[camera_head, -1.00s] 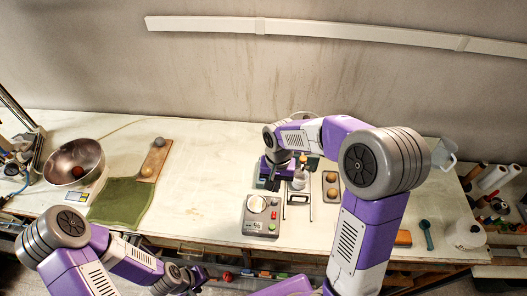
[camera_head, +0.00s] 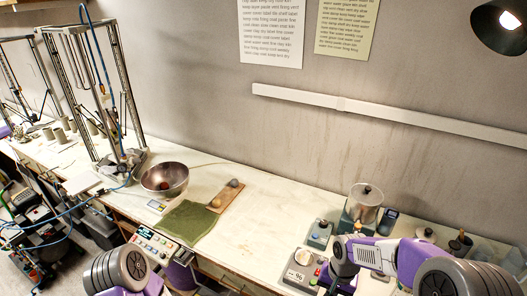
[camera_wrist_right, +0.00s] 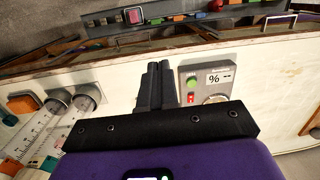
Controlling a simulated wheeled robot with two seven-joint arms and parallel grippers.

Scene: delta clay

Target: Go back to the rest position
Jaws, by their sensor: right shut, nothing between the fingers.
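My right gripper (camera_wrist_right: 156,85) shows in the right wrist view with its two dark fingers together and nothing between them. It is over the white worktop, just beside a small grey device with a % display (camera_wrist_right: 214,78). In the head view my right arm comes in at the lower right, and its fingertips cannot be made out there. My left arm shows only as a grey and purple joint at the lower left of the head view. The left gripper is out of the frame.
On the white worktop (camera_head: 250,235) are a metal bowl (camera_head: 178,176), a green cloth (camera_head: 187,222), a wooden board (camera_head: 225,197) and a scale (camera_head: 300,275). A tall metal frame (camera_head: 137,100) stands at the left. The middle of the worktop is clear.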

